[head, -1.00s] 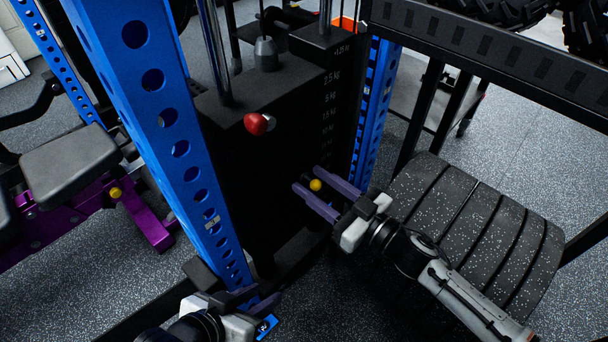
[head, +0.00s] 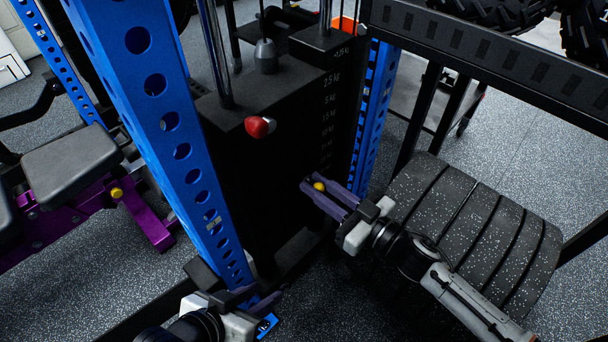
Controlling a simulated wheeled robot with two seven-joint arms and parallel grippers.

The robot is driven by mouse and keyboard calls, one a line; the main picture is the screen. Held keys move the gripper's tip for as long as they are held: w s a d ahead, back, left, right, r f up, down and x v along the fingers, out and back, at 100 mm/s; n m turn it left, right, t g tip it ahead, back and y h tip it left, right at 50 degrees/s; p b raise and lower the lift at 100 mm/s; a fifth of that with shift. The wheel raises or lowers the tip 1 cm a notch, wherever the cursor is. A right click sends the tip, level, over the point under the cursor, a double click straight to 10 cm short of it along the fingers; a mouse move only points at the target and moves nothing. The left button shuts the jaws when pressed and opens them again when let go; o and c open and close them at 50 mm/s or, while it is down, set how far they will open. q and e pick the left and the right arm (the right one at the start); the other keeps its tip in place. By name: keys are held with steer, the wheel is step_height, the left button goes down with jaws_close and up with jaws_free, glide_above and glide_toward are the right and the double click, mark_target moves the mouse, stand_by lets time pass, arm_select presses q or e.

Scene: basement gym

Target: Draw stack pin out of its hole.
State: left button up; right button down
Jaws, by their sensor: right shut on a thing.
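The stack pin's yellow round knob (head: 319,186) sits at the front face of the black weight stack (head: 290,150), low beside the column of kg marks. My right gripper (head: 318,187) reaches in from the right and is shut on this knob, with one purple finger on each side. The pin's shaft and its hole are hidden. My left gripper (head: 266,294) is at the bottom left, near the foot of the blue upright, with its fingers apart and nothing seen between them.
A red knob (head: 260,127) sticks out near the stack's top edge. A blue perforated upright (head: 165,120) stands left of the stack and another (head: 376,110) behind right. Black speckled bumper plates (head: 470,220) stand right, under my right arm. A purple-framed bench (head: 70,165) is left.

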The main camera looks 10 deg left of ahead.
steer(key=shift+p+v, duration=1.4)
steer(key=shift+v, duration=1.95)
steer(key=shift+p+v, duration=0.4)
steer(key=shift+v, duration=0.8)
